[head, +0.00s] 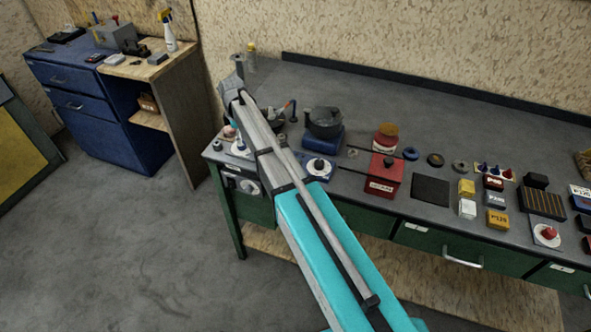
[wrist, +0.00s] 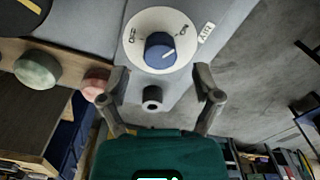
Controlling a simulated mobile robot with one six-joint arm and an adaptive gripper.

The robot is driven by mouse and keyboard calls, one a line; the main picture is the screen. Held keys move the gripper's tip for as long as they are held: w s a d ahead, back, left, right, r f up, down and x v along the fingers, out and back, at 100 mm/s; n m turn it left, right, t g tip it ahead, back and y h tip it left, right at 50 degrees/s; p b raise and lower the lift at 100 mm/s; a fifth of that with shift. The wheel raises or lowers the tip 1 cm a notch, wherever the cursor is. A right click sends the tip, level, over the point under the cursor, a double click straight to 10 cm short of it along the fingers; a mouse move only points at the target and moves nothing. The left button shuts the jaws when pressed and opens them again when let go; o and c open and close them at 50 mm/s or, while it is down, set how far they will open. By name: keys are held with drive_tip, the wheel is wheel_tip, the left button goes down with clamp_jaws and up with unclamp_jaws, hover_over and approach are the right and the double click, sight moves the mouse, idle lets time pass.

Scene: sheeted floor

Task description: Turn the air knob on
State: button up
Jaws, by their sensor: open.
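The air knob (wrist: 161,52) is a blue round knob on a white dial in the upper middle of the wrist view. A light pointer line shows on its right side. Small labels sit at the dial's upper left and upper right, and a tag beside it seems to read AIR. My gripper (wrist: 161,83) is open and empty. Its two fingers are spread to either side just below the dial, apart from the knob. In the head view, a white dial (head: 240,149) partly hidden by my arm at the bench's left end appears to be the same one.
A green disc (wrist: 37,69) and a pink one (wrist: 94,84) lie left of the dial. On the bench, another dial (head: 318,169), a dark pot (head: 324,122) and a red box (head: 384,177) stand to the right. The floor at left is clear.

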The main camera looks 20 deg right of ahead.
drive_tip(key=shift+r+p, duration=5.05)
drive_tip(key=shift+r, duration=0.35)
drive_tip(key=s+d+f+m+b, duration=0.2)
drive_tip(key=s+d+m, duration=0.2)
drive_tip(key=s, duration=0.5)
drive_tip(key=s+d+f+m+b, duration=0.2)
drive_tip(key=s+d+m, duration=0.2)
drive_tip(key=s, duration=0.5)
drive_tip(key=s+d+f+m+b, duration=0.2)
drive_tip(key=s+d+m, duration=0.2)
drive_tip(key=s+m, duration=0.3)
drive_tip(key=shift+s+d, duration=0.4)
drive_tip(key=shift+s, duration=0.5)
drive_tip(key=shift+s+d+m, duration=0.15)
drive_tip(key=shift+s+m, duration=0.1)
drive_tip(key=shift+s, duration=0.25)
drive_tip(key=shift+s+d+m, duration=0.15)
drive_tip(key=shift+s+m, duration=0.1)
drive_tip(key=shift+s, duration=0.25)
